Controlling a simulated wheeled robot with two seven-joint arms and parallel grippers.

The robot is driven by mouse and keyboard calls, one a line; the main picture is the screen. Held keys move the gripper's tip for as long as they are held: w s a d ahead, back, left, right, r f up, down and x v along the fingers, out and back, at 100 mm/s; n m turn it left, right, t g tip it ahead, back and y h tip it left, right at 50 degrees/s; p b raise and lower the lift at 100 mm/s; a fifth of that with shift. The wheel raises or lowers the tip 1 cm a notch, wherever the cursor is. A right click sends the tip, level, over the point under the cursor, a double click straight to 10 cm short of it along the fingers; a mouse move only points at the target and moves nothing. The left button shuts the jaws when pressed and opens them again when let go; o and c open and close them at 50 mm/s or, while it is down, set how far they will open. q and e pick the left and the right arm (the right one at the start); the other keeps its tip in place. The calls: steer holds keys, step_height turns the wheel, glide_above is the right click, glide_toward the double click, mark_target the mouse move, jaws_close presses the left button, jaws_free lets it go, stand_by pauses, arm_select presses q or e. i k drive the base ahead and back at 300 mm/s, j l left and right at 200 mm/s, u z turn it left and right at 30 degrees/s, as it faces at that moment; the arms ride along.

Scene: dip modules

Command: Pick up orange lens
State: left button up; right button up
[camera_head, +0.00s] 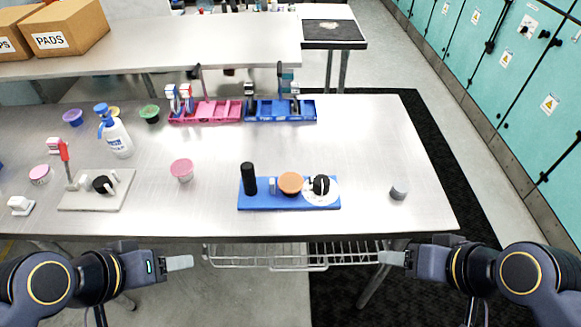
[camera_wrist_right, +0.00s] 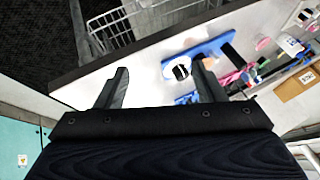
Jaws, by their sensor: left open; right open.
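The orange lens (camera_head: 290,182) is a round disc on the blue base (camera_head: 289,206) near the front middle of the table in the head view. On that base it sits between a black upright cylinder (camera_head: 248,178) and a black knob on a white disc (camera_head: 321,186). My left gripper (camera_head: 180,262) is empty and open in front of the table, left of the base. My right gripper (camera_head: 391,258) is empty and open in front of the table, right of the base. Its fingers (camera_wrist_right: 160,88) also show spread in the right wrist view.
A small grey cylinder (camera_head: 398,191) stands on the table (camera_head: 366,140) right of the base. A pink cup (camera_head: 182,169), a spray bottle (camera_head: 115,135) and a grey plate (camera_head: 92,199) are to the left. Pink (camera_head: 205,117) and blue (camera_head: 280,117) trays stand behind. A wire shelf (camera_head: 290,257) hangs below the front edge.

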mark_target(289, 183)
steer(key=i+j, duration=0.1)
steer(key=j, duration=0.25)
steer(key=i+j+z, duration=0.1)
steer(key=j, duration=0.2)
steer(key=i+j, duration=0.15)
steer(key=j, duration=0.2)
steer(key=i+j, duration=0.1)
steer(key=j, duration=0.25)
steer(key=z, duration=0.05)
